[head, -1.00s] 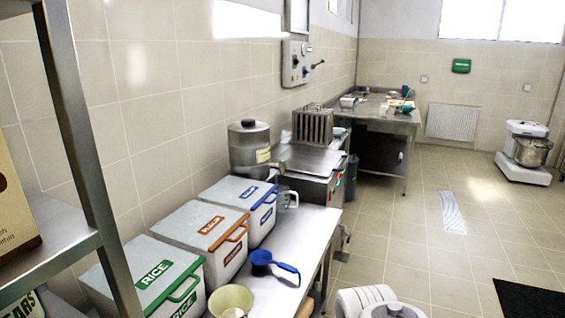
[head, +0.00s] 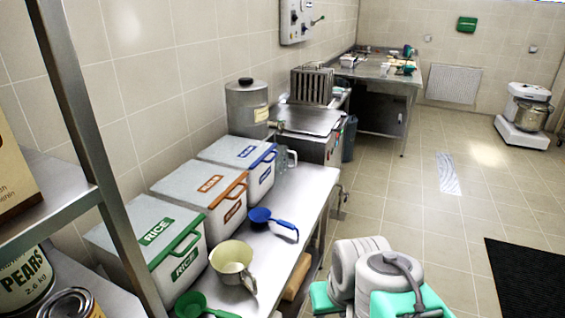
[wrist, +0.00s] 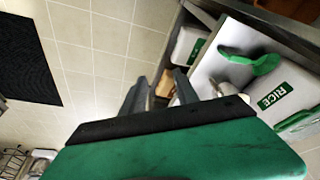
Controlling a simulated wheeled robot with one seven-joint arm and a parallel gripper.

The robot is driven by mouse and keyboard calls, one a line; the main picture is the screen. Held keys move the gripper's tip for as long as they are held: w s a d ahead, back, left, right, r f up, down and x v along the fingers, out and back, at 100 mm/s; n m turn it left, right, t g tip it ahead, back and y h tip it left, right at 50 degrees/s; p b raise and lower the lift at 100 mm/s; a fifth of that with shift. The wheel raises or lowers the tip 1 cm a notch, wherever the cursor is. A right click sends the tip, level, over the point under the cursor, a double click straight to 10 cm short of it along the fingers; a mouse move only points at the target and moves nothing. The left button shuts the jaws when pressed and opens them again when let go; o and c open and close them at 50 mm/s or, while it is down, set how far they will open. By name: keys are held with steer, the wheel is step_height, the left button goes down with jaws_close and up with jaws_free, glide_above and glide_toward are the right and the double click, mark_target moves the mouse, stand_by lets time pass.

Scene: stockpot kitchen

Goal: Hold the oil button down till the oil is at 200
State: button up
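No button marked for oil can be made out. A grey control panel (head: 296,20) with small knobs and a lever is on the wall at the top of the head view, cut by the frame's edge. A steel drum (head: 247,108) with a lid, label and small tap stands behind the bins. Right of it is a steel counter unit (head: 308,122) with a flat top, small coloured controls on its side and an upright slatted rack. No oil reading is legible. My gripper (wrist: 160,88) shows in the wrist view with its fingers apart and nothing between them, away from these things.
On the steel bench (head: 262,268) are the rice bin (head: 150,240), two more bins, a blue scoop (head: 272,220), a green scoop (head: 203,306) and a pale jug (head: 232,262). A shelf frame (head: 85,130) stands close at left. The tiled floor at right is open, with a black mat (head: 530,275).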

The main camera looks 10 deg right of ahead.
jaws_close()
stand_by(0.4)
stand_by(1.4)
